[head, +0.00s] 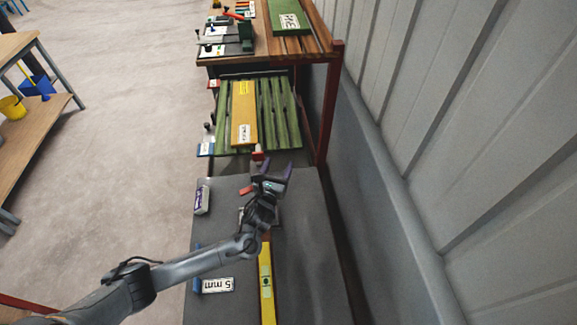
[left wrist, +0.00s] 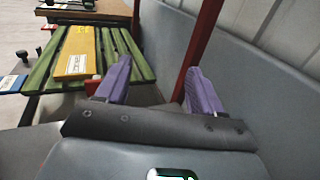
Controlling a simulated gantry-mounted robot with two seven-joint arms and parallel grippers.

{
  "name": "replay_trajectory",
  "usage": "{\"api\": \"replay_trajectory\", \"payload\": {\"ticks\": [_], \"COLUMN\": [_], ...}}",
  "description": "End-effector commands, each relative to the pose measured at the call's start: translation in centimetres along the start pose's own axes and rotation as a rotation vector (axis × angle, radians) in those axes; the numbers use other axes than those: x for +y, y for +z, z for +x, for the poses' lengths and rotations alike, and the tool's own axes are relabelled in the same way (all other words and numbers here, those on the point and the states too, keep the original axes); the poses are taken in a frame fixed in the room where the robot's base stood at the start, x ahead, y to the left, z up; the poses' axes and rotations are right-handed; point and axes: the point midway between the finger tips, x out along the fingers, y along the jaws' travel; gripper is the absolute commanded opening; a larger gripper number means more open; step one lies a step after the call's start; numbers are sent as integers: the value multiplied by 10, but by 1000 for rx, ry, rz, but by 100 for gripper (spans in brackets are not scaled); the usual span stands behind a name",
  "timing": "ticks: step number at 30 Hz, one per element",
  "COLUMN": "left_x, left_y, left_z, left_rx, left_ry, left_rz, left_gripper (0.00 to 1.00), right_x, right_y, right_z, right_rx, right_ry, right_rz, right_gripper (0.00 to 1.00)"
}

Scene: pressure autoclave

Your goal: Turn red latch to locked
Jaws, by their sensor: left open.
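My left gripper (head: 272,172) is open over the far part of a dark grey bench top (head: 315,265). In the left wrist view its two purple fingers (left wrist: 158,88) stand wide apart with nothing between them. A small red piece (head: 246,190) lies just left of the gripper in the head view, and another red piece (head: 257,155) shows just beyond it. A red bit (left wrist: 93,86) also shows left of the left finger in the wrist view. I cannot tell which red piece is the latch, or its position. The gripper and arm hide part of this area. My right gripper is not in view.
A yellow level (head: 266,285), a "5 mm" label (head: 218,285) and a white tube (head: 202,197) are on the bench. A green slatted rack (head: 275,110) with a yellow board (head: 244,112) stands beyond. A red post (head: 330,105) and grey wall bound the right.

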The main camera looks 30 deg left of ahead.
Motion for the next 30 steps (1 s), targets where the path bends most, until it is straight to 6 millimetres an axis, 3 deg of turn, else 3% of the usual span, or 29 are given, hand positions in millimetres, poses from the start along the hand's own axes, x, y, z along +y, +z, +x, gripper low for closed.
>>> {"api": "replay_trajectory", "payload": {"ticks": [3, 9, 22, 30], "left_x": [-18, -34, -40, -44], "left_y": [10, 21, 24, 23], "left_z": [-4, -8, -10, 0], "left_rx": [0, 1, 0, 11], "left_ry": [-2, -1, 0, -57], "left_rz": [-3, 0, 0, -75], "left_gripper": [67, 67, 67, 26], "right_x": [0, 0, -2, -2], "right_y": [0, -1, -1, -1], "right_z": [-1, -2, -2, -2], "right_rx": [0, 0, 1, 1], "right_ry": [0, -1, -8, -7], "right_rz": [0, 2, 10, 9], "right_gripper": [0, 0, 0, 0]}}
